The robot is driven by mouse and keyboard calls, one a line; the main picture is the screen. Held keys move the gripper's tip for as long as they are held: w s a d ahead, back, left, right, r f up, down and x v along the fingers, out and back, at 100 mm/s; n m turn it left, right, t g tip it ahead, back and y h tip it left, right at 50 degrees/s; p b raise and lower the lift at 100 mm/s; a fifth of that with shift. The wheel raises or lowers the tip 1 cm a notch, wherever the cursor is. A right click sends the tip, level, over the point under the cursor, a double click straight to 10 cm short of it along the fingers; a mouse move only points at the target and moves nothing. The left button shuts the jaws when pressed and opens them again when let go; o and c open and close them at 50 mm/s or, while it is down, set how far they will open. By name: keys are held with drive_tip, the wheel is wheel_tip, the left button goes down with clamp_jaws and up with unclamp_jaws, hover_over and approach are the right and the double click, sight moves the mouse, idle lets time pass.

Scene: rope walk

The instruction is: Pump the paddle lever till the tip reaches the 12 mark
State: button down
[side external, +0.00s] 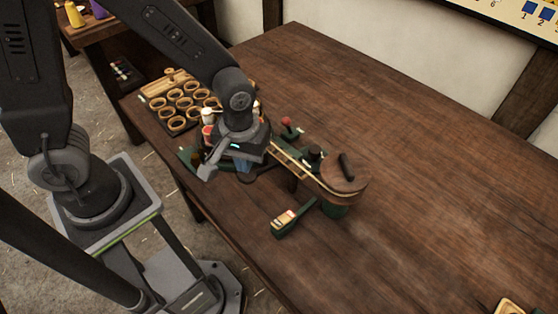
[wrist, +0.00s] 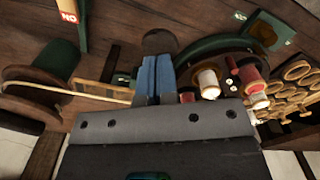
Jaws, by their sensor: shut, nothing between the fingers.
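A green and wooden rope machine lies on the table, with a wooden-topped round drum (side external: 343,173) at its right end. The drum also shows at the left of the wrist view (wrist: 38,92). Pale strands (side external: 290,160) run from the drum to beneath my gripper (side external: 243,166). In the wrist view my blue fingers (wrist: 155,78) are together and empty, close to a dark rounded pad (wrist: 160,42). I cannot tell whether they touch it, or whether it is the paddle lever. A curved green piece (wrist: 212,46) lies beyond. The 12 mark and the tip cannot be made out.
A green arm with a tan label block (side external: 285,218) stands out toward the front. Spools (wrist: 208,82) and a rack of wooden rings (side external: 182,102) sit close by my gripper. A small wooden tray (side external: 510,307) is at the lower right. The table's right side is mostly clear.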

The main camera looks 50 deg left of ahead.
sight(247, 181)
drive_tip(key=shift+f, duration=0.15)
drive_tip(key=shift+s+f, duration=0.15)
drive_tip(key=shift+f, duration=3.1)
drive_tip(key=shift+r, duration=3.45)
drive_tip(key=shift+f, duration=0.2)
